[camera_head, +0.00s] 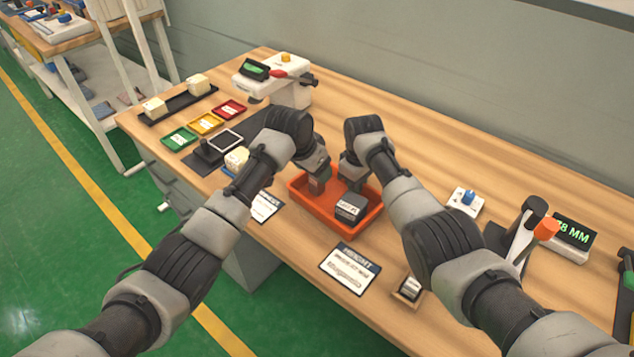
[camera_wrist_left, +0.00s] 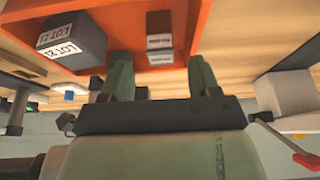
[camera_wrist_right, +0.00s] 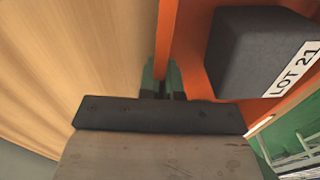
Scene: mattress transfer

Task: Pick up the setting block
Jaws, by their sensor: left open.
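The orange tray (camera_head: 363,228) on the bench holds a large dark block with a white label (camera_head: 350,207), which reads LOT 21 in the right wrist view (camera_wrist_right: 262,50). A smaller dark block with white labels (camera_wrist_left: 160,22) also sits in the tray; I cannot tell which one is the setting block. My left gripper (camera_wrist_left: 159,60) is open, its fingers either side of the smaller block and apart from it. My right gripper (camera_wrist_right: 163,68) has its fingers close together on either side of the tray's wall. The arms hide part of the tray in the head view.
A white scale-like device (camera_head: 285,85) stands at the back left. Green (camera_head: 180,138), yellow (camera_head: 205,123) and red (camera_head: 230,109) trays lie nearby. A printed card (camera_head: 350,268) and small wooden holder (camera_head: 408,290) lie in front. A digital gauge (camera_head: 572,238) stands right.

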